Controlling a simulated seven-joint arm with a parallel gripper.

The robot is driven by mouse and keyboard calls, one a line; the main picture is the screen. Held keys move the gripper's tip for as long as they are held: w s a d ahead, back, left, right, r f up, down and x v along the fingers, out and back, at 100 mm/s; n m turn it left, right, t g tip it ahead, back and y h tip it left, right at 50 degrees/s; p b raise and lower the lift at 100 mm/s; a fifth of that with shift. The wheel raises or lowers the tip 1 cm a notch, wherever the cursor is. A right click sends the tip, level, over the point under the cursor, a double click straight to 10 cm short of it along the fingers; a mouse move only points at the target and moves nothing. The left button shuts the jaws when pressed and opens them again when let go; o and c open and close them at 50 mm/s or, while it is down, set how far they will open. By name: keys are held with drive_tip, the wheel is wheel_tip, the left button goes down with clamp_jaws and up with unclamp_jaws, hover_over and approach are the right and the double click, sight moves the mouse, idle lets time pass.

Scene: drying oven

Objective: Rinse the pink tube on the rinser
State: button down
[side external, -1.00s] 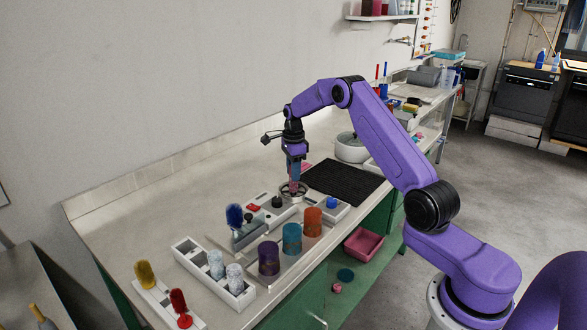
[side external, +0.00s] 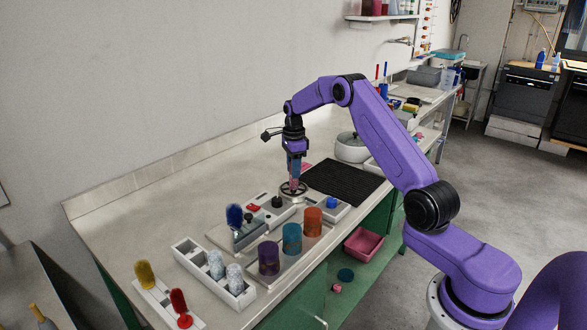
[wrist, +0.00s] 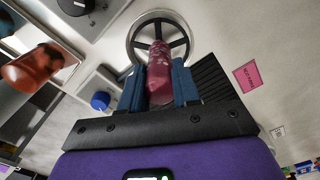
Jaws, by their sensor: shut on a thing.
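My gripper (side external: 294,170) is shut on the pink tube, with the blue fingers on either side of it. The pink tube (wrist: 158,72) shows in the wrist view between the fingers, its far end over the rinser. The rinser (wrist: 183,38) is a round metal ring with spokes; in the side view the rinser (side external: 294,191) sits directly below my gripper. The tube (side external: 295,183) is mostly hidden by the fingers there. I cannot tell whether the tube touches the rinser's spokes.
Purple (side external: 269,258), teal (side external: 292,239) and orange (side external: 313,222) cups stand in front. A black ribbed mat (side external: 345,180) and a white round pot (side external: 352,148) lie to the right. The bench's back left is clear.

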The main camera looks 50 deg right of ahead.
drive_tip(key=shift+r, duration=1.45)
drive_tip(key=shift+r, duration=0.1)
drive_tip(key=shift+r, duration=1.3)
